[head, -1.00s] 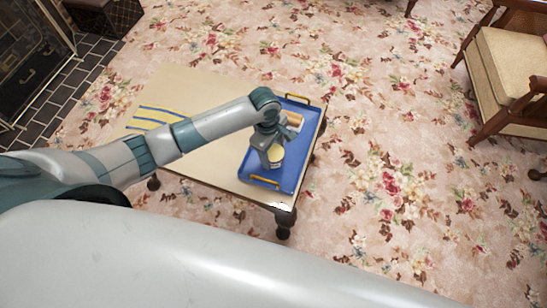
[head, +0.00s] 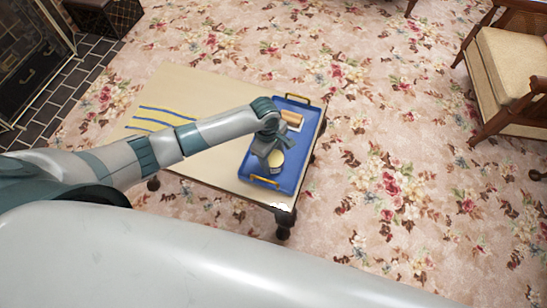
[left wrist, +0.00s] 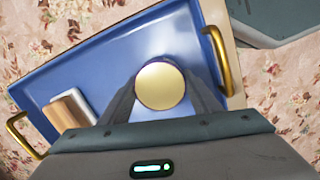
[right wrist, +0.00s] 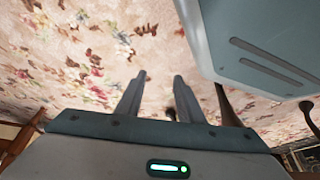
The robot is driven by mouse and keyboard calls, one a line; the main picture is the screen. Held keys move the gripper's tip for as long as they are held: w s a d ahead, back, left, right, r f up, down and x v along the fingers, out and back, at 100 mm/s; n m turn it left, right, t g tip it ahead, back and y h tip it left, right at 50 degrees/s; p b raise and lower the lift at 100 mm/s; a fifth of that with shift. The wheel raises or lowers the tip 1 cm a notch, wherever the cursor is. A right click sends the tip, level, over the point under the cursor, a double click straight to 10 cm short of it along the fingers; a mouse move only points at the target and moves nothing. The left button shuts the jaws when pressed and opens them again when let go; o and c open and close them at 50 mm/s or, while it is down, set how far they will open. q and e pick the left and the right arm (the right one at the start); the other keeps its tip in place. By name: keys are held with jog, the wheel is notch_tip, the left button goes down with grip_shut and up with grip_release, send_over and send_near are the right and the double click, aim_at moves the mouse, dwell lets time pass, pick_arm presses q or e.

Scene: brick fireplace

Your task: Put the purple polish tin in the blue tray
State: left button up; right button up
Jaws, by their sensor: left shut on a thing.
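The tin (head: 276,159) has a round gold lid and stands upright at the near end of the blue tray (head: 301,149). Its purple side cannot be made out. In the left wrist view the tin (left wrist: 160,86) sits between the two fingers of my left gripper (left wrist: 160,92), which is shut on it. The tray (left wrist: 115,60) lies beneath it. I cannot tell whether the tin's base touches the tray floor. My left gripper (head: 269,157) hides part of the tin in the head view. My right gripper (right wrist: 159,78) is open and empty over the carpet.
A wood-and-white block-like thing (head: 292,119) lies at the tray's far end. The tray has gold handles and rests on a cream table (head: 185,88). Blue and yellow strips (head: 158,117) lie on the table's left part. A cushioned chair (head: 510,65) stands at the right.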

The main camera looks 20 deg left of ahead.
pick_arm(q)
jog(key=o, duration=1.2)
jog(key=shift+f, duration=0.15)
jog(key=shift+w+a+r+p, duration=0.1)
jog(key=shift+a+r+p, duration=0.15)
jog(key=shift+r, duration=1.8)
jog(key=shift+w+a+r+p, duration=0.1)
jog(key=shift+a+r, duration=0.1)
jog(key=shift+r, duration=1.8)
jog(key=shift+w+a+r+p, duration=0.1)
jog(key=shift+a+r+p, duration=0.15)
jog(key=shift+r, duration=1.8)
pick_arm(e)
jog(key=shift+w+a+r+t, duration=0.25)
jog(key=shift+w, duration=0.2)
jog(key=shift+w+a+r+t, duration=0.2)
jog(key=shift+w+r+t, duration=0.05)
jog(key=shift+w, duration=0.2)
